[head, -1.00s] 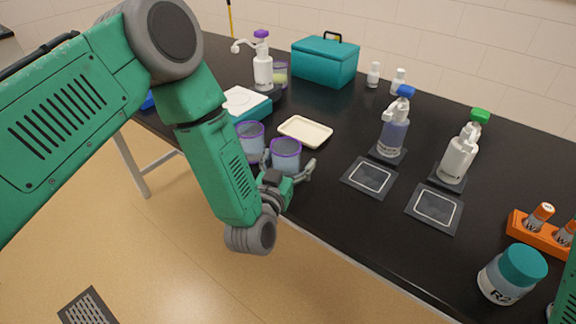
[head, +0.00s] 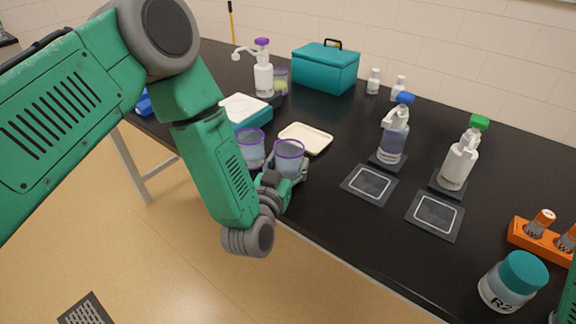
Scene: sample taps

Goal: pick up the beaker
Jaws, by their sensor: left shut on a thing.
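A clear beaker with a purple rim and pale blue content (head: 289,156) stands upright near the front edge of the black bench. My left gripper (head: 285,170) is shut on this beaker, with its fingers around the lower sides. The hand partly hides the beaker's lower front. A second similar beaker (head: 251,149) stands just to its left, partly behind my left arm. My right gripper is not in view.
A cream tray (head: 306,138) lies just behind the held beaker. A teal balance (head: 245,109) and a teal box (head: 325,69) are farther back. Blue-topped (head: 394,138) and green-topped (head: 459,164) bottles, dark pads (head: 370,184), an orange rack (head: 541,240) and a jar (head: 512,281) are right.

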